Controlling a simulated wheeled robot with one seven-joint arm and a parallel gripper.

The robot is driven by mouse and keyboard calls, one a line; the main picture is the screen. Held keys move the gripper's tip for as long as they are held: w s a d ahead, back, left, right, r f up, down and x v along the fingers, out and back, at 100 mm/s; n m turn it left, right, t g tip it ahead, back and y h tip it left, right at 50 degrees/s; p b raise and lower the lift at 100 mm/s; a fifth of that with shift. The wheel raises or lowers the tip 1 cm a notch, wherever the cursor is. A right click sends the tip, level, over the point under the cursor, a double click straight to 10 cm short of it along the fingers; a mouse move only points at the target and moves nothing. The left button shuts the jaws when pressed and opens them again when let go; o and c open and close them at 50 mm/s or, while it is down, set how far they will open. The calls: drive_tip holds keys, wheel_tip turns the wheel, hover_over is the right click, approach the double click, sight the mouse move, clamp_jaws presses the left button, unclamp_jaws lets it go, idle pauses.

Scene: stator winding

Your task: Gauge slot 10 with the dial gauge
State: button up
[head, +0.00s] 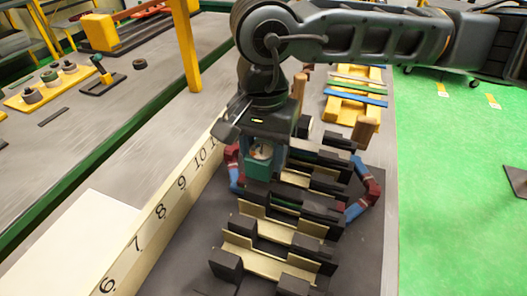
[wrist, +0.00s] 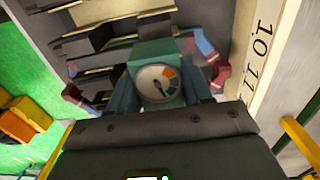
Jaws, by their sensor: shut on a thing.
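My gripper (head: 262,150) is shut on the dial gauge (head: 260,168), a teal block with a round white dial. In the wrist view the gauge (wrist: 157,84) sits between my fingers, its dial facing the camera with orange and blue marks. In the head view the gauge is over the row of dark stator slots (head: 275,228), near the 10 on the numbered strip (head: 165,207). The strip also shows in the wrist view (wrist: 262,50), with 10 and 11 readable. Whether the gauge's lower end is inside a slot is hidden.
Red and blue coils (head: 362,195) stick out on both sides of the stator. A yellow rack (head: 352,105) with coloured strips stands behind. A yellow post (head: 186,50) rises to the left. Yellow trays and parts (head: 55,85) lie on the far left bench.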

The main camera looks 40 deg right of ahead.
sight(263, 149)
drive_tip(key=shift+f+b, duration=1.1)
drive_tip(key=shift+b, duration=0.2)
drive_tip(key=shift+f+b, duration=0.2)
drive_tip(key=shift+b, duration=0.35)
idle(0.6)
drive_tip(key=o, duration=1.1)
drive_tip(key=shift+r+b, duration=0.4)
drive_tip(key=shift+r, duration=3.5)
